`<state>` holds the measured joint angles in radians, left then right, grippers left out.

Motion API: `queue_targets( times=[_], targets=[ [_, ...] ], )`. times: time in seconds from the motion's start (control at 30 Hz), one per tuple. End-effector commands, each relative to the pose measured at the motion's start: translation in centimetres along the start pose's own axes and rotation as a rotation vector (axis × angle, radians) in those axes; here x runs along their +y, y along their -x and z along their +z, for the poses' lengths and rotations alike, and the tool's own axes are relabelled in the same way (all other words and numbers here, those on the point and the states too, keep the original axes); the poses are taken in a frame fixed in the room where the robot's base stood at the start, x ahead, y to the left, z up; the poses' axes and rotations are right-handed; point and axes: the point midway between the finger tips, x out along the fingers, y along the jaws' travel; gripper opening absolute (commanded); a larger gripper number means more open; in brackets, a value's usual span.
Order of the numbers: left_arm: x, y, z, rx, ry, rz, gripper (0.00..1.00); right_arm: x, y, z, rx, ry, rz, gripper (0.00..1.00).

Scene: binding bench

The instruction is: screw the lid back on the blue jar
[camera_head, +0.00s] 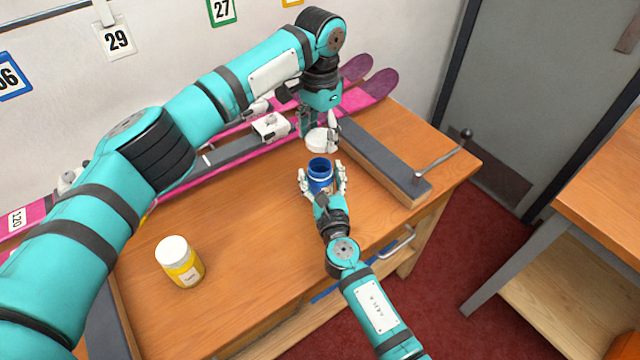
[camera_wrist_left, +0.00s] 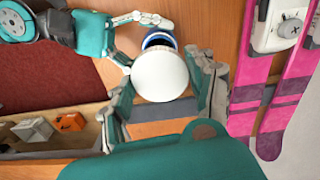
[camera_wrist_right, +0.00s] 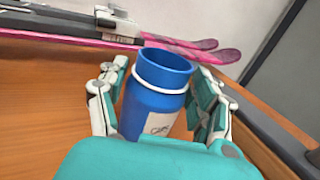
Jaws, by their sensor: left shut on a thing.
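The blue jar (camera_head: 320,170) stands on the bench without a lid, its mouth open upward; its label shows in the right wrist view (camera_wrist_right: 158,100). My right gripper (camera_head: 323,184) has its fingers on both sides of the jar; whether they press on it is hard to see. A white lid (camera_head: 321,139) is in my left gripper (camera_head: 320,132), above and slightly behind the jar. In the left wrist view the lid (camera_wrist_left: 160,76) sits between the fingers and partly covers the jar's blue rim (camera_wrist_left: 158,39).
A yellow jar with a white lid (camera_head: 180,262) stands at the front left of the bench (camera_head: 240,245). Pink skis (camera_head: 215,160) lie along the back. A grey-topped vise bar with a handle (camera_head: 385,165) is right of the jar. An open drawer (camera_wrist_left: 50,130) shows in the left wrist view.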

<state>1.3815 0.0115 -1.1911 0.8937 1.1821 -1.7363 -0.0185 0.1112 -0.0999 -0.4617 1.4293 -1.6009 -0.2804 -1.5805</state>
Motion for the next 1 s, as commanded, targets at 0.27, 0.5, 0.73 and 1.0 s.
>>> queue_targets(
  times=[0.27,0.5,0.73,1.0],
  targets=[
    [0.0,0.0,0.0,0.0,0.0,0.0,0.47,0.0,0.0,0.0,0.0,0.0,0.0,0.27],
    [0.0,0.0,0.0,0.0,0.0,0.0,0.47,0.0,0.0,0.0,0.0,0.0,0.0,0.01],
    [0.1,-2.0,0.1,-0.002,0.0,0.002,0.47,0.0,0.0,0.0,0.0,0.0,0.0,0.01],
    [0.1,-5.0,0.1,0.0,-0.001,-0.001,0.47,0.0,0.0,0.0,0.0,0.0,0.0,0.01]
  ],
)
